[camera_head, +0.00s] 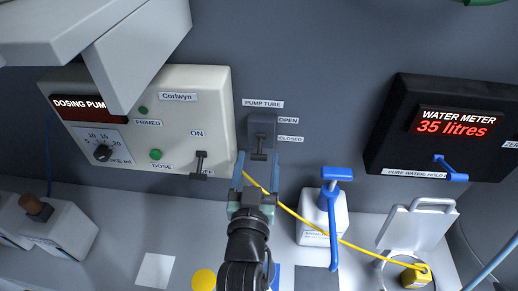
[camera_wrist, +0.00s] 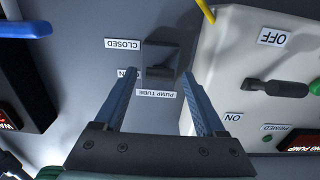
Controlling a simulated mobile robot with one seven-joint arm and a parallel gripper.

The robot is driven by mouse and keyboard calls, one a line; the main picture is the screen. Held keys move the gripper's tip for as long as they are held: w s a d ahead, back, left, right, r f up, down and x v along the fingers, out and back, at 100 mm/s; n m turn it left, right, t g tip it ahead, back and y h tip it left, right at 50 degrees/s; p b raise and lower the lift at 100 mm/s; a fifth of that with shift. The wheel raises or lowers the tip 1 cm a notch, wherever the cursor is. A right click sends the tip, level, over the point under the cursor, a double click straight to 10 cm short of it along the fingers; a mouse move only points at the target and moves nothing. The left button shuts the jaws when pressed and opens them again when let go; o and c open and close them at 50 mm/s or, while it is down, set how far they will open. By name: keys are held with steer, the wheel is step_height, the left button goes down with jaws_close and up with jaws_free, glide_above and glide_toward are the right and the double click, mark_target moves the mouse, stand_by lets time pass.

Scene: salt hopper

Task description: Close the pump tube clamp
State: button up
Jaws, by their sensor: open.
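The pump tube clamp (camera_head: 262,128) is a small dark grey block with a lever on the back wall, under a PUMP TUBE label. OPEN and CLOSED labels sit at its right, OPEN above CLOSED. The lever (camera_head: 260,156) juts out from it; I cannot tell for sure which label it is set at. My gripper (camera_head: 258,160) is open and empty just in front of the clamp, its fingers either side of the lever and apparently apart from it. In the wrist view, which is upside down, the clamp (camera_wrist: 160,57) shows just beyond and between the fingertips (camera_wrist: 160,76).
The dosing pump (camera_head: 185,110), with its ON/OFF switch (camera_head: 200,162), is close on the left. A water meter (camera_head: 445,128) hangs at the right.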

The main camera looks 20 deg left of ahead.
steer(key=shift+x, duration=1.1)
steer(key=shift+f, duration=0.1)
jaws_close()
